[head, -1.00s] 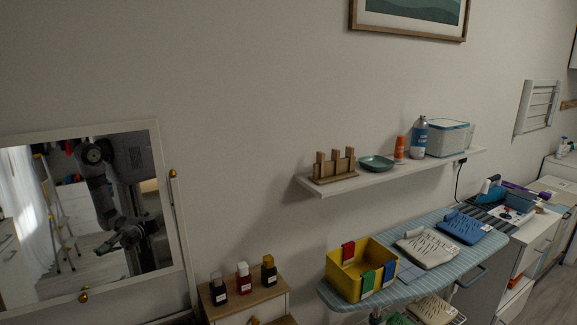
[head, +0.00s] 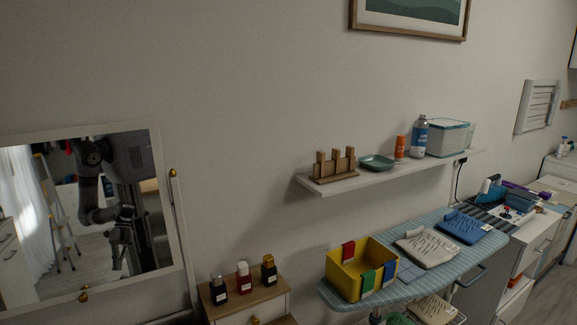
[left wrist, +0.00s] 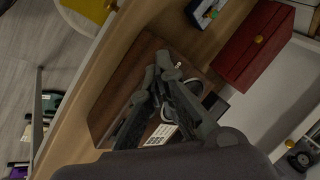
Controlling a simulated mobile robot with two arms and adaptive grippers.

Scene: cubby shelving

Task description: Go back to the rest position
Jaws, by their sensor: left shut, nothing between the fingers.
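My left gripper (left wrist: 160,70) shows in the left wrist view with its dark fingers drawn together and nothing held. It is in front of a dark brown wooden surface (left wrist: 112,95). A white label with dark lines (left wrist: 161,134) shows partly behind the fingers. In the head view, neither gripper shows directly. The mirror (head: 88,134) at left reflects my dark body and an arm hanging downward. I cannot tell from the reflection which arm it is. My right gripper is not in view.
Bottles stand on a small cabinet (head: 262,294). In the left wrist view, a red box (left wrist: 256,42) is at upper right.

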